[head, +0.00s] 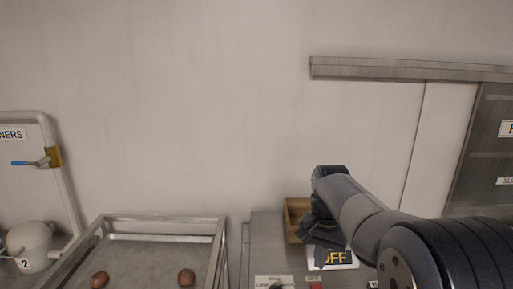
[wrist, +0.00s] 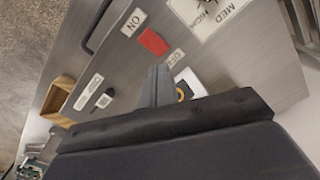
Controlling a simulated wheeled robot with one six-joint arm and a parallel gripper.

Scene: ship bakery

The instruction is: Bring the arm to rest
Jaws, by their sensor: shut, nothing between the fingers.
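My gripper (head: 322,250) is in the right half of the head view, at the end of my dark arm, which reaches in from the lower right. It points down above a grey metal cabinet (head: 262,235) and covers part of a white sign reading OFF (head: 345,260). In the wrist view my gripper (wrist: 158,85) shows as narrow grey fingers held together, with nothing between them. It stands in front of the cabinet's panel. How far the fingertips are from the panel I cannot tell.
The panel has a red switch (wrist: 153,41) beside an ON label (wrist: 133,22). A wooden box (head: 297,212) sits at the cabinet's back.

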